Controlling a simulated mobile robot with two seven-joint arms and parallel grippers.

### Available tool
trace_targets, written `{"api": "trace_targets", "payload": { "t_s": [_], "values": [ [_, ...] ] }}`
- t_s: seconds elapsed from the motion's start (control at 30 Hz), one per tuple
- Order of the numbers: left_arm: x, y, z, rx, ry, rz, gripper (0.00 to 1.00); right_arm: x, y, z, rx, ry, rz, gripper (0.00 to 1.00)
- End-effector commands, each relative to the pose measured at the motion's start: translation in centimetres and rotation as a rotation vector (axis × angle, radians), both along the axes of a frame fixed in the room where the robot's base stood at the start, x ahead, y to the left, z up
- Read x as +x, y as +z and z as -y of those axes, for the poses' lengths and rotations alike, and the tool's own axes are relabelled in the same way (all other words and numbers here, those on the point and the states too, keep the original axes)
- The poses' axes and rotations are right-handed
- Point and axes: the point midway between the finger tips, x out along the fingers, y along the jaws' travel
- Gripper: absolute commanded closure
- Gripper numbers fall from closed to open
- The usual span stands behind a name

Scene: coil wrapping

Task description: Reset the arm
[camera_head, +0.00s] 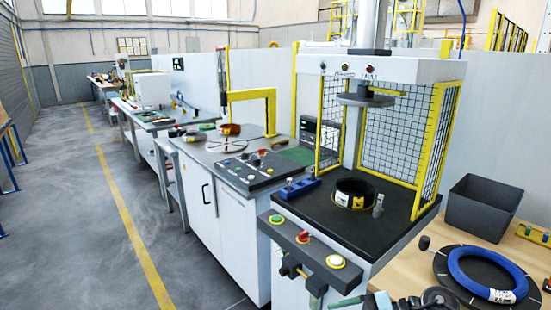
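Neither of my arms and neither of my grippers shows in the head view. A blue wrapped coil (456,262) with a white label lies flat on a black round plate (444,279) at the bottom right. A black ring with yellow labels (354,194) sits on the dark bed of the press machine (315,207), between yellow-framed mesh guards.
A dark grey bin (480,207) stands on the wooden table (420,262) at the right. The press has a front button panel (303,241). A grey control cabinet (228,167) stands left of it. The floor at the left (70,235) is clear, with a yellow line.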

Motion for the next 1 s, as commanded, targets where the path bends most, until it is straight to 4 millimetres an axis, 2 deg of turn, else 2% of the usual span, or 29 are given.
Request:
{"api": "trace_targets", "payload": {
  "t_s": [0.03,0.13,0.23,0.37,0.47,0.67,0.77,0.87,1.0],
  "values": [
    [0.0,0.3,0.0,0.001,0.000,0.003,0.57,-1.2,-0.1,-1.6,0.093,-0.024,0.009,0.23],
    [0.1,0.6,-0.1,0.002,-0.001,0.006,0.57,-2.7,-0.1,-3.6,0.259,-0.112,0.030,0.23],
    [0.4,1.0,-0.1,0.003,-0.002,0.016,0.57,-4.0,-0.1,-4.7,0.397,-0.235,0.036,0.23],
    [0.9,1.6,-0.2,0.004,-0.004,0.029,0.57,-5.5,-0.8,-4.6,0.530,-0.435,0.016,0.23],
    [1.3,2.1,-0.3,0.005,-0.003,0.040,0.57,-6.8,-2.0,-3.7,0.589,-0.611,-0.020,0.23],
    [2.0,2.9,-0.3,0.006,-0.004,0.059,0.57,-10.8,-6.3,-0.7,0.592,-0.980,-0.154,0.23],
    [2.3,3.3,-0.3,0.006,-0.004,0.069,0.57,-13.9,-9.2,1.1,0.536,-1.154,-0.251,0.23],
    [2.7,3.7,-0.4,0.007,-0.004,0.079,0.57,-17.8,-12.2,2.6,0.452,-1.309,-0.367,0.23],
    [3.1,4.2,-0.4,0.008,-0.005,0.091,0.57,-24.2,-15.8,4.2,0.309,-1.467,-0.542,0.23]
  ]
}}
